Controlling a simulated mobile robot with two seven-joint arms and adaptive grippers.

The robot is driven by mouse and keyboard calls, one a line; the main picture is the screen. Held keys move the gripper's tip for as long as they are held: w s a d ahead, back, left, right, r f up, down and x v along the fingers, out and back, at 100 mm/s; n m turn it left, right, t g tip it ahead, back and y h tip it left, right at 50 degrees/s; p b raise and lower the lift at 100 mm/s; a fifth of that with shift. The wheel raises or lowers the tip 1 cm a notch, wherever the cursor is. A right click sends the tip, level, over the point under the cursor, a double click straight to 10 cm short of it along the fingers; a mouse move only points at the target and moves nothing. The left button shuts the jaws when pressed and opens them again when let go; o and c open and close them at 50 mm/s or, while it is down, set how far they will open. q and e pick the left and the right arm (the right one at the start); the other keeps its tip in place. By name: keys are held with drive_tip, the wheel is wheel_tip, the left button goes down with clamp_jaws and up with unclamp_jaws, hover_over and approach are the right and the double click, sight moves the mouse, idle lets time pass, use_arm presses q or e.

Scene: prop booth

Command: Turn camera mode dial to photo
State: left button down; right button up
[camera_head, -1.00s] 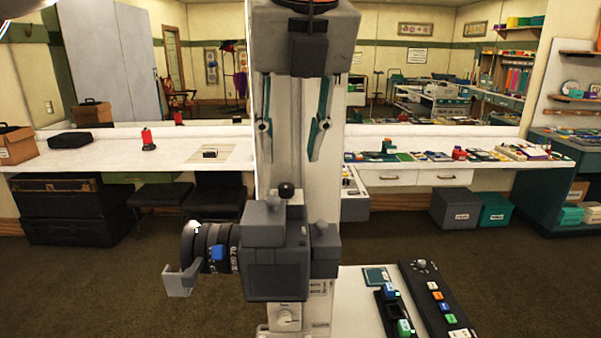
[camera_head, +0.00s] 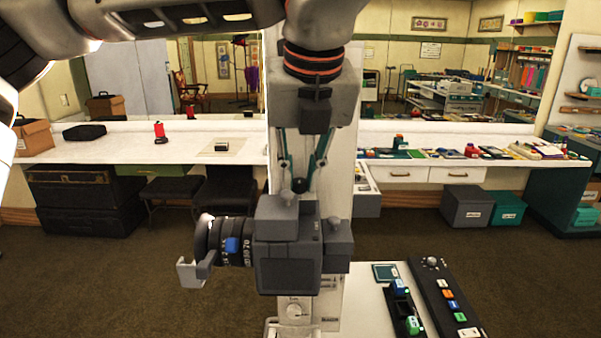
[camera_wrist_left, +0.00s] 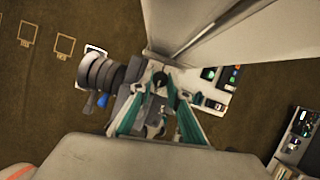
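A dark grey camera (camera_head: 288,262) with a ringed lens (camera_head: 230,240) on its left side stands on a mount at the centre. A round black knob (camera_head: 299,185) sits above its top. In the left wrist view the knob (camera_wrist_left: 160,81) shows between the fingers, and the lens (camera_wrist_left: 105,72) is to the left. I cannot tell whether either finger touches the knob. My right gripper is not in view.
A pale stand top (camera_head: 362,318) at the lower right holds a black tray (camera_head: 402,308) and a dark panel with coloured buttons (camera_head: 446,296). A pale column (camera_head: 338,200) rises close behind the camera. A white counter (camera_head: 110,150) runs along the back.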

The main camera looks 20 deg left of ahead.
use_arm(q)
drive_tip(key=shift+m, duration=0.3)
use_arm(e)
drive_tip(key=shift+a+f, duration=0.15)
use_arm(q)
drive_tip(key=shift+m, duration=0.3)
drive_tip(key=shift+a+m+h+b, duration=0.1)
drive_tip(key=shift+m+h+b, duration=0.3)
drive_tip(key=shift+m+b, duration=0.2)
drive_tip(key=shift+a+m+t+h, duration=0.1)
drive_tip(key=shift+m+t+h, duration=0.25)
drive_tip(key=shift+m, duration=0.55)
drive_tip(key=m+h, duration=0.1)
drive_tip(key=m, duration=0.1)
drive_tip(key=shift+a+m, duration=0.1)
drive_tip(key=shift+m, duration=0.2)
drive_tip(key=m, duration=0.2)
drive_tip(key=m+h, duration=0.1)
drive_tip(key=shift+a+r+m+h, duration=0.1)
drive_tip(key=shift+m+h, duration=0.15)
drive_tip(key=shift+m, duration=0.15)
drive_tip(key=shift+m+h+p, duration=0.3)
drive_tip(key=shift+m+p, duration=0.1)
drive_tip(key=shift+m, duration=0.3)
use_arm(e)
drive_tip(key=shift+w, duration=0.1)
